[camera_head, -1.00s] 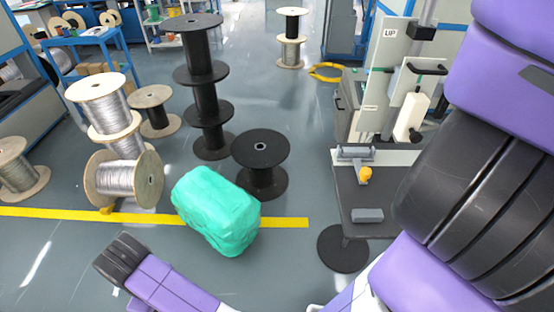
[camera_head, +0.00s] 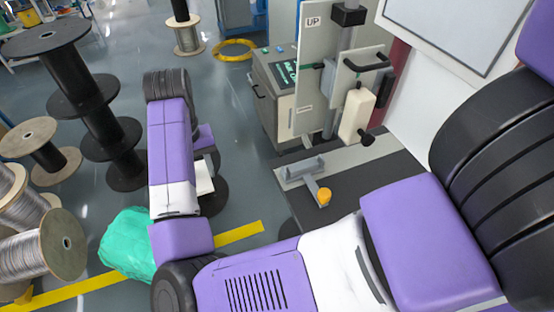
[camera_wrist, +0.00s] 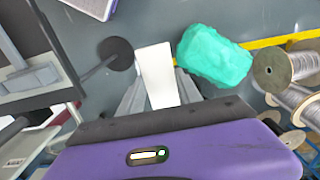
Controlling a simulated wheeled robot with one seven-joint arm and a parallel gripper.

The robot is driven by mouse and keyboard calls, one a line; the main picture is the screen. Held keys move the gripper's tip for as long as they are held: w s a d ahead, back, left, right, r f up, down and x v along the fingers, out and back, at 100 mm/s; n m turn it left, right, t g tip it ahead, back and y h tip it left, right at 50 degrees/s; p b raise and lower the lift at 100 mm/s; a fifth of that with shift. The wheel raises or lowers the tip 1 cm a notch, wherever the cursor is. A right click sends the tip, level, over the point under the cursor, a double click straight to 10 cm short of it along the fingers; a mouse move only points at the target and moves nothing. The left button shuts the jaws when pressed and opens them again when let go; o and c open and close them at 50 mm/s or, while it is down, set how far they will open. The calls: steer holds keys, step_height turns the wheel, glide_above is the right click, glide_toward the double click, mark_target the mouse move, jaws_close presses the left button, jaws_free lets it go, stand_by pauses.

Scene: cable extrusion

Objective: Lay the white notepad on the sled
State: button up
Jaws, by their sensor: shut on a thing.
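The white notepad (camera_wrist: 155,62) is between the two grey fingers of my gripper (camera_wrist: 160,82), which is shut on it. In the head view a white part of the notepad (camera_head: 204,180) shows beside my forearm, which hides most of my gripper. The notepad is over the floor, left of the dark bench. What I take for the sled is the grey fixture (camera_head: 302,173) with an orange knob on the bench top; the gripper is apart from it. A grey fixture also shows at the left of the wrist view (camera_wrist: 30,78).
The dark bench (camera_head: 375,182) has an upright panel marked UP and a white handled block (camera_head: 356,116) behind the fixture. A green wrapped bundle (camera_head: 125,245) lies on the floor, with black spools (camera_head: 110,140) and wire reels (camera_head: 38,255) at left. A control cabinet (camera_head: 275,90) stands behind.

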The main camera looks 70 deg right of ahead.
steer(key=s+d+r+m, duration=0.4)
steer(key=d+r+m, duration=0.1)
steer(key=d+r, duration=0.25)
step_height(320, 180, up, 10)
steer(key=m+p, duration=0.2)
steer(key=m, duration=1.1)
glide_above(303, 164)
step_height(303, 164, down, 19)
steer(key=shift+f, duration=0.15)
steer(key=shift+f, duration=0.1)
steer(key=shift+f, duration=0.15)
steer(key=o, duration=1.4)
steer(key=shift+c, duration=0.2)
